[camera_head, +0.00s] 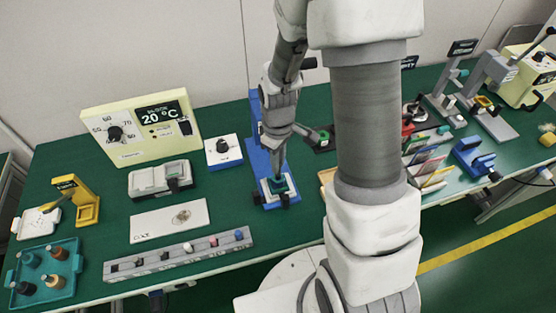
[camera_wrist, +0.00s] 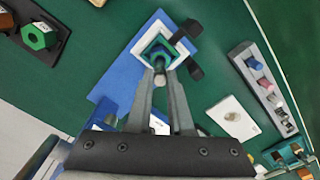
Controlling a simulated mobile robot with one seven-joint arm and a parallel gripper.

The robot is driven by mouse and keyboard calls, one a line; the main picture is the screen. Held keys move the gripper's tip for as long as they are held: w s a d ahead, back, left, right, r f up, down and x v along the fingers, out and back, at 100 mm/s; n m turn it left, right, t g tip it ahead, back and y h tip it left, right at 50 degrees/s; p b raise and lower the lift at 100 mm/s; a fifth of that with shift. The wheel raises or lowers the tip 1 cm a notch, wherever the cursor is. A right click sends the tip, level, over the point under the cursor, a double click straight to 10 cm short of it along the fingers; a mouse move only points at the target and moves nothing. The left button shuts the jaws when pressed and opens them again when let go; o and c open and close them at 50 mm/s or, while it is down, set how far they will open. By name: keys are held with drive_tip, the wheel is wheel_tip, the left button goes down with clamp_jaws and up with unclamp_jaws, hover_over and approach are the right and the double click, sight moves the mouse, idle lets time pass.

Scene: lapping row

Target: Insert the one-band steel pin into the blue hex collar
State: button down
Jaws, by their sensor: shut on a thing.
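My gripper (camera_wrist: 160,72) is shut on a slim steel pin (camera_wrist: 160,81), whose pale near end shows between the fingertips. Its band cannot be made out. The fingertips are right at a blue-green hex collar (camera_wrist: 151,46), which sits in a white square nest on a blue stand. I cannot tell whether the pin's far end is inside the collar or just above it. In the head view my gripper (camera_head: 272,165) points down at the stand (camera_head: 277,160), and the collar is partly hidden there.
A grey rack (camera_head: 180,255) with several small coloured pieces lies front left of the stand. A teal tray (camera_head: 68,292) with pegged pieces is at far left. A green hex piece (camera_wrist: 38,36) sits in a dark holder. A white card (camera_head: 168,221) lies nearby.

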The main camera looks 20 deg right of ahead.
sight(278, 175)
drive_tip(key=shift+f+b, duration=1.25)
drive_tip(key=shift+f, duration=0.3)
drive_tip(key=c, duration=0.7)
unclamp_jaws()
drive_tip(key=shift+c, duration=0.2)
wheel_tip(278, 175, up, 17)
drive_tip(key=p, duration=0.2)
drive_tip(key=shift+r, duration=0.2)
